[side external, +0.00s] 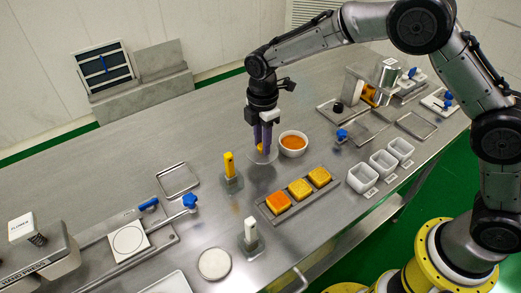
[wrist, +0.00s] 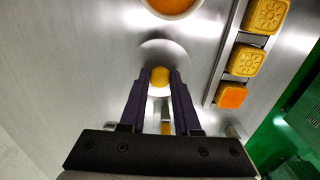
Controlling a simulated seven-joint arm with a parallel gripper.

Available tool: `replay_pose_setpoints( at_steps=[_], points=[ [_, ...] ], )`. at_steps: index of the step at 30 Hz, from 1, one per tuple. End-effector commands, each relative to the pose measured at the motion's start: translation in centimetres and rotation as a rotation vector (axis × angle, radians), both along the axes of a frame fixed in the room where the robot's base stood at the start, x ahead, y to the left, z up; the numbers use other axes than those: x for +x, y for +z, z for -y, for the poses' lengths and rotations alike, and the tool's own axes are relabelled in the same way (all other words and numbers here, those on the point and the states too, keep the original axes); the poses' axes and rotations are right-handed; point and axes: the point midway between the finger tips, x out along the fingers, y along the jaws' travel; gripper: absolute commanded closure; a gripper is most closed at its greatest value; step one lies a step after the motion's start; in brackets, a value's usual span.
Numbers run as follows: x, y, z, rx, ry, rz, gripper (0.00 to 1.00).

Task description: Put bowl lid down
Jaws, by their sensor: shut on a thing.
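The bowl lid (side external: 254,157) is a clear, pale disc with a yellow knob. It shows in the wrist view as a grey-white disc (wrist: 165,48) around the yellow knob (wrist: 160,77). My gripper (side external: 262,149) points down with its purple fingers shut on the knob. The lid is level and beside the bowl, at or just above the steel table; I cannot tell if it touches. The white bowl (side external: 293,144) of orange filling stands uncovered to the right of the lid. Its edge also shows at the top of the wrist view (wrist: 172,12).
A tray (side external: 272,211) with several moulded cakes (side external: 299,189) lies in front. A yellow-handled tool (side external: 229,165) stands in a holder left of the lid. White containers (side external: 362,179) stand at right. The steel table (side external: 200,130) is bare behind and left of my gripper.

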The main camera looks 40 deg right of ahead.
Motion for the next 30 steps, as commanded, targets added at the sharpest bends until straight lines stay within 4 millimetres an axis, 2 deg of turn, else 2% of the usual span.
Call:
replay_pose_setpoints(
  at_steps=[4, 11, 22, 23, 27, 28, 30],
  points=[
    [0.6, -0.9, -0.2, 0.0, 0.0, -0.001, 1.0],
    [0.5, -3.7, -0.2, -0.001, 0.0, -0.002, 1.0],
    [0.5, -4.1, -0.2, 0.0, 0.0, -0.001, 1.0],
    [0.5, -4.1, -0.2, 0.0, 0.0, -0.001, 0.68],
    [0.5, -4.1, -0.2, 0.0, 0.0, -0.001, 0.42],
    [0.5, -4.1, -0.2, 0.0, 0.0, -0.001, 0.39],
    [0.5, -4.1, -0.2, 0.0, 0.0, -0.001, 0.39]
  ],
)
